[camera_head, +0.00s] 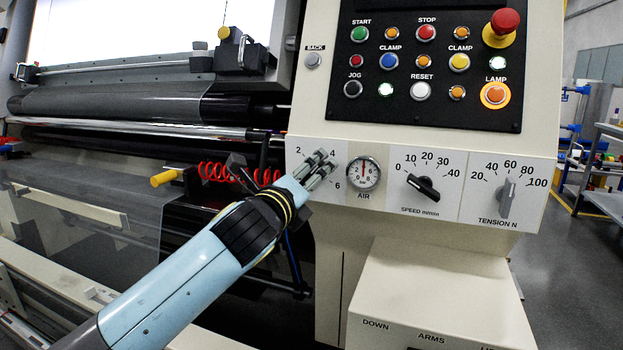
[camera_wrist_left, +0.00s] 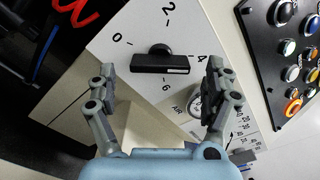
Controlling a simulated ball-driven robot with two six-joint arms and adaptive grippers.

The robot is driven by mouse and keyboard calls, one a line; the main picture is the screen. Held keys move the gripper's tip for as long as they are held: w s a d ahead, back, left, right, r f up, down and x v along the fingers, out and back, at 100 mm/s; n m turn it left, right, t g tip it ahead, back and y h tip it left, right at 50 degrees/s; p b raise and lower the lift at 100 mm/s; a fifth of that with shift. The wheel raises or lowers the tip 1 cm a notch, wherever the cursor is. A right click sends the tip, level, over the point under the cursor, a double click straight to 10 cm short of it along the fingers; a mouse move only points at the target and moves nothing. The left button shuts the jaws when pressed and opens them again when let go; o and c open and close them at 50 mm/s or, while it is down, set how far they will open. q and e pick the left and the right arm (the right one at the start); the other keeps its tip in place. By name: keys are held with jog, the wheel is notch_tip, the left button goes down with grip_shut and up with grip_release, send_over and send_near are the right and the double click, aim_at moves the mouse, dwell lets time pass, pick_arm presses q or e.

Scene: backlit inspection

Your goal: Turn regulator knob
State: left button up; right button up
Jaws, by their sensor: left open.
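The regulator knob (camera_wrist_left: 160,61) is a black bar-shaped knob on a white dial plate marked 0, 2, 4 and 6. In the left wrist view its bar lies nearly level across the picture. My left gripper (camera_wrist_left: 162,80) is open, with one finger to each side of the knob and a gap on both sides; I cannot tell how far it is from the plate. In the head view my left gripper (camera_head: 320,166) covers the knob, and only the numbers 2, 4 and 6 show around it. My right gripper is not in view.
The round air gauge (camera_head: 363,174) sits just right of my gripper. Further right are the black speed knob (camera_head: 424,188) and the grey tension knob (camera_head: 506,197). Above is a black button panel (camera_head: 400,108) with a red emergency button (camera_head: 504,22). A red coiled hose (camera_head: 238,173) hangs at left.

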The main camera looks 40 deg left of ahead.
pick_arm(q)
jog(key=shift+x, duration=0.85)
jog(key=c, duration=1.2)
